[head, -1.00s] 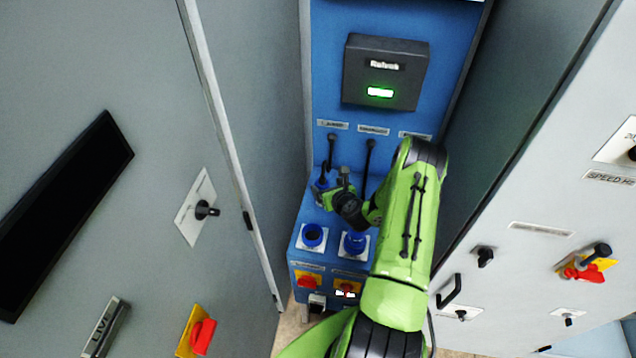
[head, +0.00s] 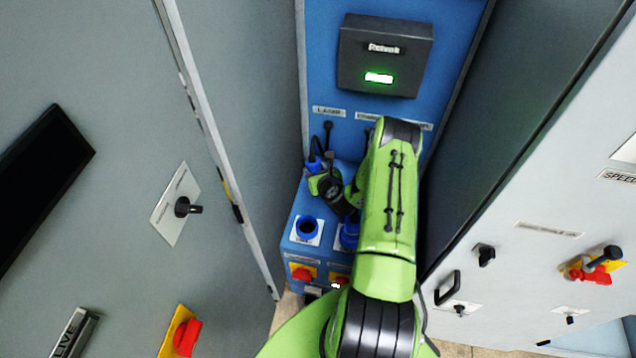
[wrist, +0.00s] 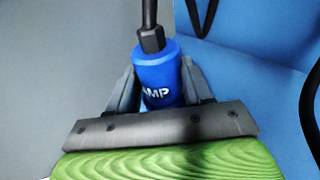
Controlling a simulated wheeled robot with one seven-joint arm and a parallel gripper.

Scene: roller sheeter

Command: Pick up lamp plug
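The lamp plug is a blue cylinder with a black cable at its top; the wrist view shows it upright (wrist: 158,72) with the letters "MP" visible. My gripper (wrist: 160,78) has one grey finger on each side of the plug, the tips pressed close against it. In the head view the plug (head: 315,165) is small at the left back corner of the blue box, with my gripper (head: 324,180) at it. The plug's lower end is hidden.
A dark device (head: 385,55) with a green light hangs above. Grey cabinets (head: 255,120) stand close on both sides. A second black cable shows in the wrist view (wrist: 201,15).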

